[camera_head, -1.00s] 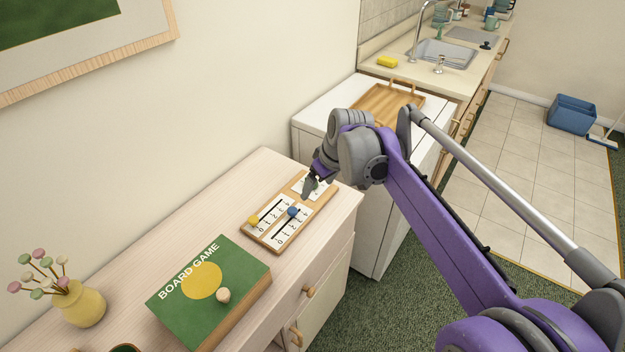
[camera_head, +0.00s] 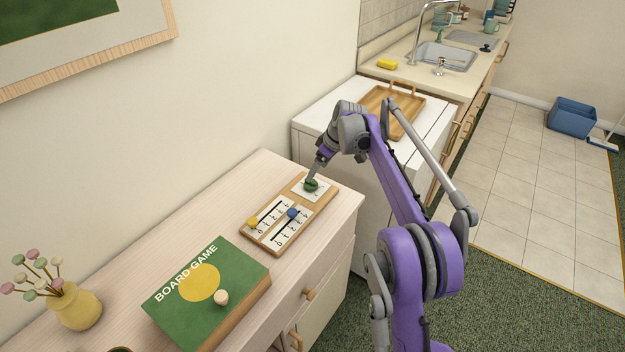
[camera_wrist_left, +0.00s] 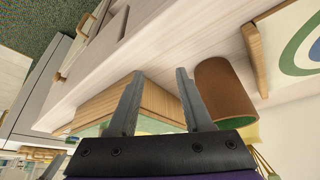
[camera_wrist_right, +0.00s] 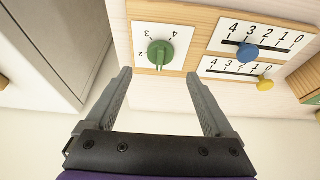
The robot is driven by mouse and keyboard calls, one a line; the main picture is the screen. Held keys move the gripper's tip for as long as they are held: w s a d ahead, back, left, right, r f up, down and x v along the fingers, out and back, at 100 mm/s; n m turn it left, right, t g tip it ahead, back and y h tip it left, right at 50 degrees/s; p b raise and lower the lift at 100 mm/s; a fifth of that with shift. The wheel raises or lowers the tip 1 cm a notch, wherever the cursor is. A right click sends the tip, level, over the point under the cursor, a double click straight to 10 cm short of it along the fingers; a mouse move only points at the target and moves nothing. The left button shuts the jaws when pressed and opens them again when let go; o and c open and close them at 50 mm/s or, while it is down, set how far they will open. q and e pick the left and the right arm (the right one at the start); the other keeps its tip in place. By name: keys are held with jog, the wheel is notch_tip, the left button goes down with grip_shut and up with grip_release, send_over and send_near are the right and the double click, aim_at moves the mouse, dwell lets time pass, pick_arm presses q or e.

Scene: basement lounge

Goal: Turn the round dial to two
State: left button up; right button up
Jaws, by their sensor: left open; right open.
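The green round dial (camera_head: 311,185) sits on a white numbered plate at the far end of a wooden panel (camera_head: 264,244) on the cabinet. In the right wrist view the dial (camera_wrist_right: 160,48) has a ridge pointing down in the picture, away from the 3 and 4; a 2 is at its left. My right gripper (camera_head: 313,178) is at the dial in the head view. In the right wrist view my right gripper (camera_wrist_right: 157,74) is open, with the dial just beyond the gap between its fingertips; contact is unclear. My left gripper (camera_wrist_left: 159,72) is open and empty, seen only in its wrist view.
A blue slider knob (camera_head: 292,213) and a yellow slider knob (camera_head: 253,222) stand on the same panel. A green board game box (camera_head: 206,284) and a yellow vase (camera_head: 76,306) are nearer on the cabinet. A white appliance with a wooden tray (camera_head: 408,121) stands beyond.

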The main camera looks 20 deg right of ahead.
aim_at(311, 184)
pick_arm(q)
jog(key=shift+f, duration=0.15)
pick_arm(e)
jog(key=x, duration=0.6)
jog(key=shift+w+a, duration=0.1)
jog(key=shift+c, duration=0.3)
jog(key=c, duration=1.3)
